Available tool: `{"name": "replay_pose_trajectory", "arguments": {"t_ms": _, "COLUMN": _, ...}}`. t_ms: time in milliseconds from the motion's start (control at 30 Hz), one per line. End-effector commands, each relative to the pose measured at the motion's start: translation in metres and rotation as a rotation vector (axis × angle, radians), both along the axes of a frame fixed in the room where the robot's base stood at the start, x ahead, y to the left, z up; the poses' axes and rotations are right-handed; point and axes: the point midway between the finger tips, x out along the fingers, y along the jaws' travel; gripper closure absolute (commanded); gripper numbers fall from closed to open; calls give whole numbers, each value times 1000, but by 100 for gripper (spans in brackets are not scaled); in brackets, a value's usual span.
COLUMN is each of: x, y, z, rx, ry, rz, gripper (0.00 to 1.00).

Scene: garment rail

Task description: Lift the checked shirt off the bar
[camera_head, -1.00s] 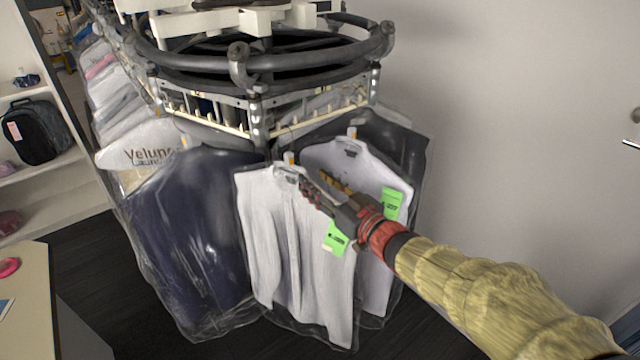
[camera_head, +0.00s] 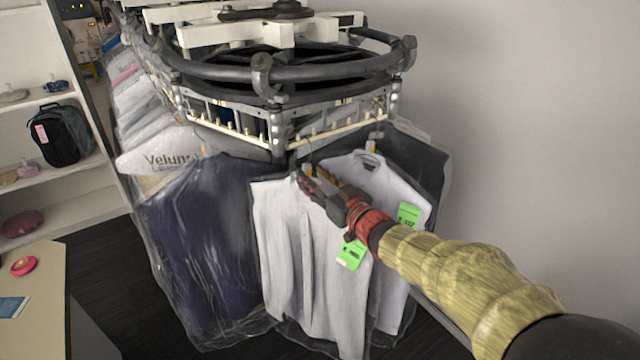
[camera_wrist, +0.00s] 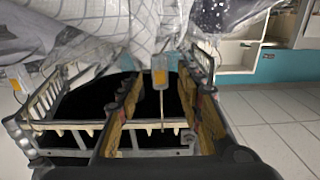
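The checked shirt (camera_head: 300,255) hangs at the front corner of the rail. It looks pale in the head view, and its check pattern shows in the wrist view (camera_wrist: 148,22). My gripper (camera_head: 310,183) is at its collar, covering part of the collar and hanger. In the wrist view my gripper (camera_wrist: 158,85) has its two fingers apart. A hanger hook with an orange tag (camera_wrist: 160,76) lies between them, with gaps on both sides. The bar (camera_head: 237,138) of the rail is just above the collar. Whether the fingers touch anything cannot be told.
A dark bagged garment (camera_head: 205,245) hangs close on the left. A pale shirt (camera_head: 385,190) with a green tag hangs close on the right, behind my arm. The rail's round frame (camera_head: 330,72) is above. A table (camera_head: 35,300) stands at lower left.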

Motion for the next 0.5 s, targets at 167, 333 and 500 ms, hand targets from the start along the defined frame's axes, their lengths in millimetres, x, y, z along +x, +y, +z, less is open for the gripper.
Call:
{"name": "replay_pose_trajectory", "arguments": {"t_ms": 167, "x": 14, "y": 10, "z": -1, "rx": -1, "ry": -1, "rz": 2, "gripper": 64}}
{"name": "replay_pose_trajectory", "arguments": {"t_ms": 333, "x": 24, "y": 17, "z": -1, "rx": 0, "ry": 0, "rz": 1, "gripper": 64}}
{"name": "replay_pose_trajectory", "arguments": {"t_ms": 500, "x": 30, "y": 20, "z": 0, "rx": -1, "ry": -1, "rz": 0, "gripper": 64}}
